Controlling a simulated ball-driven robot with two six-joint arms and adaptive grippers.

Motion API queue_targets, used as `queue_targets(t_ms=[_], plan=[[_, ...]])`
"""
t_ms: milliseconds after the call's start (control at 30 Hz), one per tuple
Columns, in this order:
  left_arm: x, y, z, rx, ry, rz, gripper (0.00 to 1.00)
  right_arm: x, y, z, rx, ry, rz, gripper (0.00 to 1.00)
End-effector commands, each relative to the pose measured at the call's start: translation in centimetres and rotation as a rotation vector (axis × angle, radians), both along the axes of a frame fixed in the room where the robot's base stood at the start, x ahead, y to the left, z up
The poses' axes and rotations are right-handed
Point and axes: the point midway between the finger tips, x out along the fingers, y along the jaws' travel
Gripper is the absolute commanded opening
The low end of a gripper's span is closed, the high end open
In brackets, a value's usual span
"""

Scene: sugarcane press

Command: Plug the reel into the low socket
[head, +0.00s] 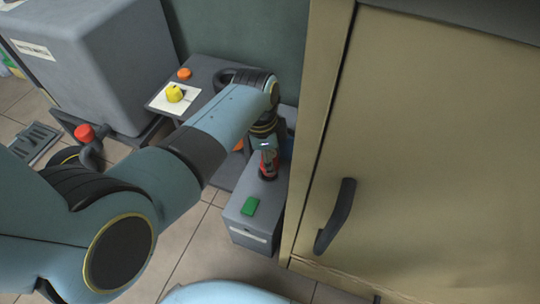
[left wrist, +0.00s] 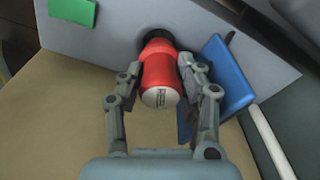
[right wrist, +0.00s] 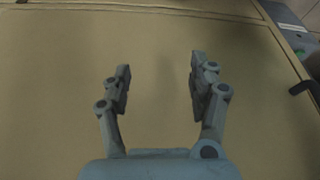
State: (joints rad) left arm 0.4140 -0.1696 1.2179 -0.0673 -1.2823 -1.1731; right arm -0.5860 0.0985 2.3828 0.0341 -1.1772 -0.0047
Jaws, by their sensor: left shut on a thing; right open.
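The reel plug (left wrist: 160,75) is red with a pale end cap marked "REEL". My left gripper (left wrist: 158,85) is shut on it, one finger on each side. The plug's far end meets a dark round socket (left wrist: 155,36) in the grey box (left wrist: 205,32); how deep it sits is hidden. A blue flap (left wrist: 228,75) stands open beside the plug. In the head view the red plug (head: 268,166) shows at the low grey box (head: 240,229), below my left wrist. My right gripper (right wrist: 158,85) is open and empty, facing a plain tan surface.
A green tag (head: 250,206) is on the grey box. A tan cabinet (head: 430,130) with a dark handle (head: 336,216) stands close on the right. A yellow knob (head: 175,93) and a red knob (head: 84,133) are at the left. Tiled floor (head: 200,255) lies open in front.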

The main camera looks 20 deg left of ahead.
Motion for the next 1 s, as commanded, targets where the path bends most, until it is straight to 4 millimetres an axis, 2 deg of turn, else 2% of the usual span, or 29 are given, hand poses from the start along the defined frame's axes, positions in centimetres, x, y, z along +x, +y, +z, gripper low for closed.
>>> queue_targets(t_ms=[33,200,433,1000], plan=[[-0.2,0.0,-1.0,-0.001,0.005,0.000,0.01,0.2,0.0,-1.0,0.001,-0.026,0.000,0.60],[-0.2,0.0,-1.9,0.000,0.004,0.000,0.01,1.1,0.2,-1.9,0.008,-0.121,0.000,0.60],[0.0,0.0,-2.1,0.000,0.001,0.000,0.01,1.7,0.2,-2.0,0.010,-0.175,0.001,0.60],[0.0,0.0,-2.0,0.000,0.001,0.000,0.01,1.8,0.2,-2.0,0.009,-0.176,0.001,0.60]])
